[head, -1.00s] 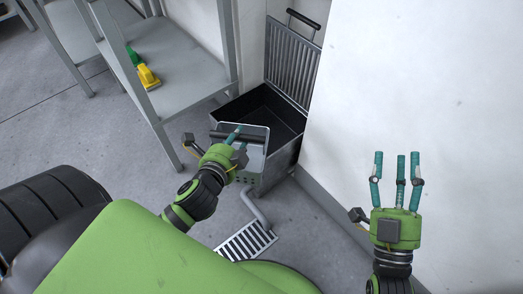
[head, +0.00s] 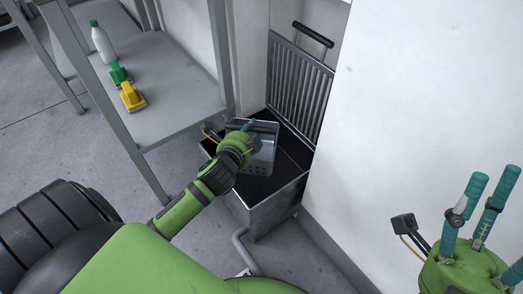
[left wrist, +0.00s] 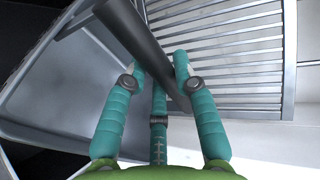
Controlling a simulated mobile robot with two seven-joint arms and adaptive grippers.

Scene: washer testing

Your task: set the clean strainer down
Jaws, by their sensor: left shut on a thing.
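The strainer (head: 264,158) is a grey metal basket with holes and a dark bar handle. In the head view it is over the open dark basin (head: 252,208); I cannot tell whether it touches the basin. My left gripper (head: 248,133) is shut on its handle. In the left wrist view, the handle (left wrist: 140,45) runs between the teal fingers of the gripper (left wrist: 160,75), with the strainer's grey side (left wrist: 60,90) at left. My right gripper (head: 492,195) is open and empty at the right edge of the head view.
A slatted grate (head: 296,85) stands raised behind the basin; it also shows in the left wrist view (left wrist: 235,45). A white wall (head: 420,90) is close on the right. A metal shelf table (head: 175,100) at left holds a bottle (head: 102,42), a green brush (head: 120,74) and a yellow brush (head: 132,97).

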